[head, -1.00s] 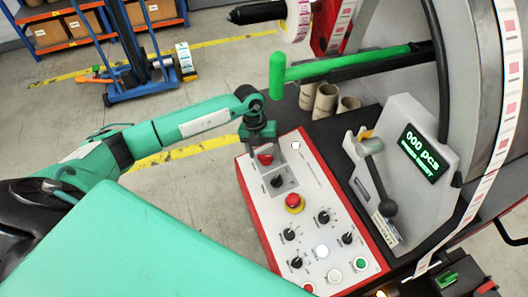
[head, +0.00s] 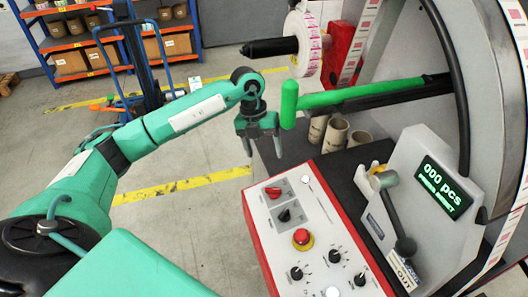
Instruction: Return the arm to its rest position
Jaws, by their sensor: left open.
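My left arm comes in from the left in the head view, with green links and a black wrist joint. Its left gripper (head: 263,154) points down, open and empty, above the far left corner of the control panel (head: 322,214). The green handle bar (head: 289,104) is just right of the gripper. My right gripper is out of view.
Cardboard cores (head: 334,135) stand behind the panel. A label roll (head: 303,42) hangs on the machine. A blue trolley (head: 150,95) and shelves (head: 73,45) stand far left. Open floor (head: 200,160) lies left.

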